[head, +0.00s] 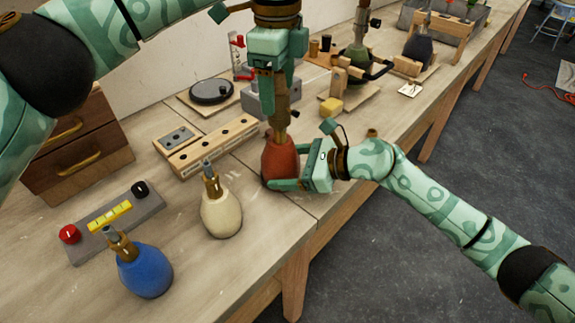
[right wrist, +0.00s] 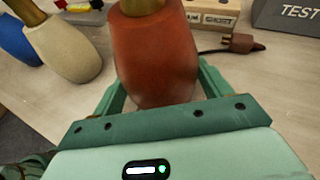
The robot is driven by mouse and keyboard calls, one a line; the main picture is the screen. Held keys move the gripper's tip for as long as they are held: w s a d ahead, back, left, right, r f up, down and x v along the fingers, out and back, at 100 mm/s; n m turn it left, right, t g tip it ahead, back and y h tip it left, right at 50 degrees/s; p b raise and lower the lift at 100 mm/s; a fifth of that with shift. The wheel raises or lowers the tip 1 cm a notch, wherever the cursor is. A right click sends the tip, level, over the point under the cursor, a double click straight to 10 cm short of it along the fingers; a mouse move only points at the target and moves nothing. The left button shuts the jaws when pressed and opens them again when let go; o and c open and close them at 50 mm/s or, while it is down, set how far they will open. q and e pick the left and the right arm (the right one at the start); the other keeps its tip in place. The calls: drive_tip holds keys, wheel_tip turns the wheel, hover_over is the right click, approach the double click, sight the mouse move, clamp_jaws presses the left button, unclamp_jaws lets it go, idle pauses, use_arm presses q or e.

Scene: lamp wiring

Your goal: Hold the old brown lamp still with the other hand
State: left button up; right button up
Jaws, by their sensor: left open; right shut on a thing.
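The old brown lamp (head: 279,158) has a reddish-brown rounded body and a brass neck. It stands upright near the front edge of the bench. In the right wrist view the lamp's body (right wrist: 154,58) sits between the two green fingers (right wrist: 158,92). My left gripper (head: 279,84) is open, pointing down directly above the lamp around the top of its neck; whether it touches cannot be told.
A cream lamp (head: 221,213) and a blue lamp (head: 146,270) stand to the left. A wooden block with holes (head: 212,147) lies behind, beside a grey TEST box (right wrist: 287,16). A dark plug (right wrist: 240,42) lies behind the brown lamp. The bench's front edge is close.

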use_arm(q)
drive_tip(key=shift+f, duration=1.1)
drive_tip(key=c, duration=1.4)
drive_tip(key=shift+r, duration=0.1)
drive_tip(key=shift+r, duration=0.7)
drive_tip(key=shift+r, duration=2.3)
use_arm(e)
drive_tip(key=o, duration=1.1)
